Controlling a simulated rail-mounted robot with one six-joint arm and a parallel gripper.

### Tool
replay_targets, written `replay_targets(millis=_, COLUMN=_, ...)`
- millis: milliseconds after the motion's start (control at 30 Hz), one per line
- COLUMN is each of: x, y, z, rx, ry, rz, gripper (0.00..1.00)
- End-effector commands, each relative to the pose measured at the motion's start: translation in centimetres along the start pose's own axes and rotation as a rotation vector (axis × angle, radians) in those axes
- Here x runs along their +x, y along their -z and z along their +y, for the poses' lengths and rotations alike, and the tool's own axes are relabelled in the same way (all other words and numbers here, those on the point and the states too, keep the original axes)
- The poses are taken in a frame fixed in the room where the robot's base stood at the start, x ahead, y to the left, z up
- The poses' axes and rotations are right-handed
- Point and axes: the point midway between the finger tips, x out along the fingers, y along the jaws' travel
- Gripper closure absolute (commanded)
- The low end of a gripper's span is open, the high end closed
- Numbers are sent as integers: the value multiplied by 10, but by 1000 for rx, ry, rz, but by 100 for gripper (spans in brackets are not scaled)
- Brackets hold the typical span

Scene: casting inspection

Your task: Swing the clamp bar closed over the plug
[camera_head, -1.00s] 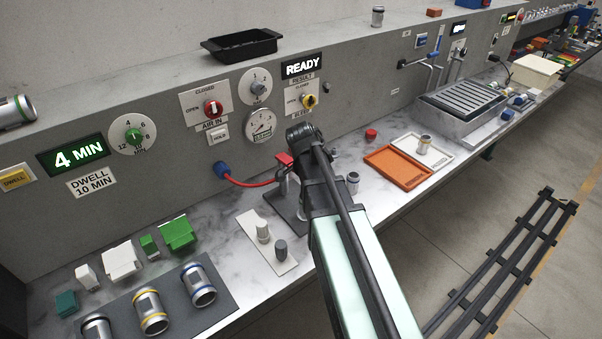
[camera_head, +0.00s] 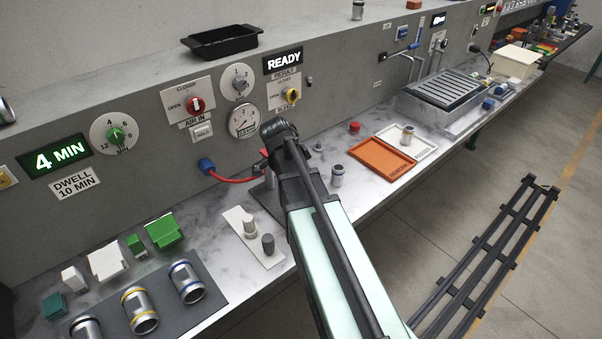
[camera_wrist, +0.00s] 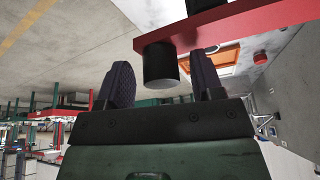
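The clamp bar (camera_wrist: 230,27) is a red bar crossing the top of the wrist view, with a black cylindrical knob (camera_wrist: 161,65) under its end. My gripper (camera_wrist: 163,82) has its two dark fingers apart, one on each side of the knob, with gaps showing. In the head view only a bit of red clamp bar (camera_head: 264,155) shows; my arm hides most of the clamp stand and my gripper. I cannot make out a plug under the bar. A grey plug-like piece (camera_head: 268,245) and a pale one (camera_head: 249,227) stand on a white strip.
A red hose (camera_head: 232,181) runs from a blue fitting (camera_head: 206,166) towards the clamp. A metal cylinder (camera_head: 337,175) stands right of my arm, near an orange tray (camera_head: 380,160). Several cylinders lie on a dark mat (camera_head: 205,312) at left.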

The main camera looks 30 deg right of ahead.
Motion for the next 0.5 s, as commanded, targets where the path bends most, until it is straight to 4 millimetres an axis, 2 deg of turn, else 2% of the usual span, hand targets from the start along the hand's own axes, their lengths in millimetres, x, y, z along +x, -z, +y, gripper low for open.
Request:
replay_targets(millis=267, x=-4, y=1, z=0, rx=-1, ry=1, rz=1, gripper=39)
replay_targets(millis=367, x=-16, y=2, z=0, rx=-1, ry=1, rz=1, gripper=39)
replay_targets(millis=500, x=-49, y=5, z=0, rx=-1, ry=1, rz=1, gripper=39)
